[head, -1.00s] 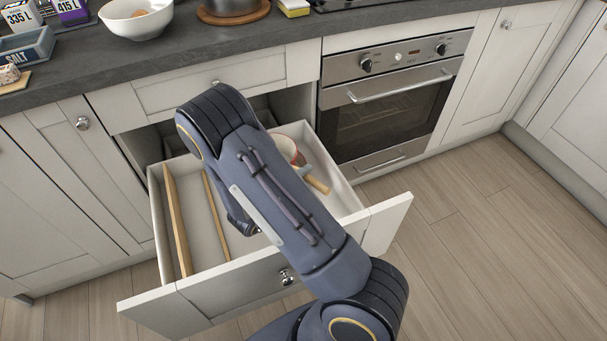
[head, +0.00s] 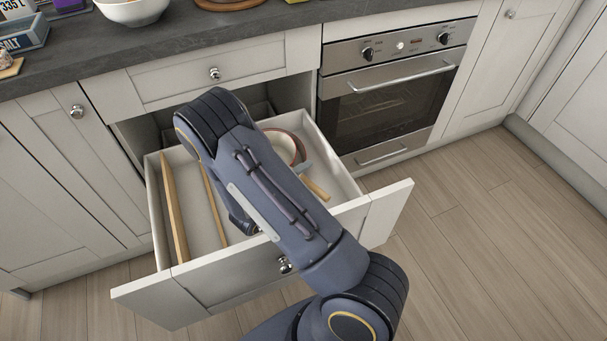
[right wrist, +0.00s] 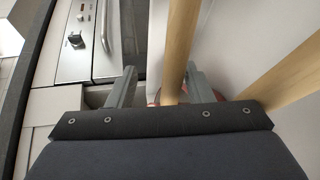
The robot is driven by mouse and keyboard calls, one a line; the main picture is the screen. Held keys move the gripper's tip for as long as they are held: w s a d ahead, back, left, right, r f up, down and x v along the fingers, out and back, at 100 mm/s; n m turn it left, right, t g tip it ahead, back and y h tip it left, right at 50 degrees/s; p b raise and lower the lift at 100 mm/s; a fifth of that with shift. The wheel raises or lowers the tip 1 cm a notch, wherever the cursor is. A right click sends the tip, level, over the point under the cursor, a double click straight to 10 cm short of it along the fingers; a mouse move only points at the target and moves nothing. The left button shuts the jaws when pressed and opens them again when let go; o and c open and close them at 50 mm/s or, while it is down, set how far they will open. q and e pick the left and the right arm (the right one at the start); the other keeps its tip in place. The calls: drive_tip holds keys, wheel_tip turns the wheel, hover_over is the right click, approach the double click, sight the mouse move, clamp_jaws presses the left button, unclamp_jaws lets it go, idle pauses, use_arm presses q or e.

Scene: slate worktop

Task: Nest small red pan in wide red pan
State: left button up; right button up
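A pan with a red-brown rim and a pale inside (head: 287,146) lies at the back right of the open drawer, partly hidden by my right arm. I cannot tell whether it is the small or the wide one; a second pan is not clearly visible. A wooden handle (head: 316,188) points from it toward the drawer front. My right gripper (head: 303,168) is mostly hidden behind its own forearm. In the right wrist view its fingers (right wrist: 162,82) stand apart with a wooden handle (right wrist: 178,50) between them, nearer the right finger. My left gripper is not in view.
The open drawer (head: 232,277) has two wooden strips, one along its left wall (head: 173,210) and a thinner one (head: 214,205) beside it. The oven (head: 390,95) stands right of it. A white bowl (head: 133,12) sits on the worktop (head: 160,50). The floor at right is clear.

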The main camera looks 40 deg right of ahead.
drive_tip(key=p+v, duration=0.1)
drive_tip(key=v, duration=0.7)
drive_tip(key=shift+p, duration=0.4)
drive_tip(key=shift+w+d, duration=0.1)
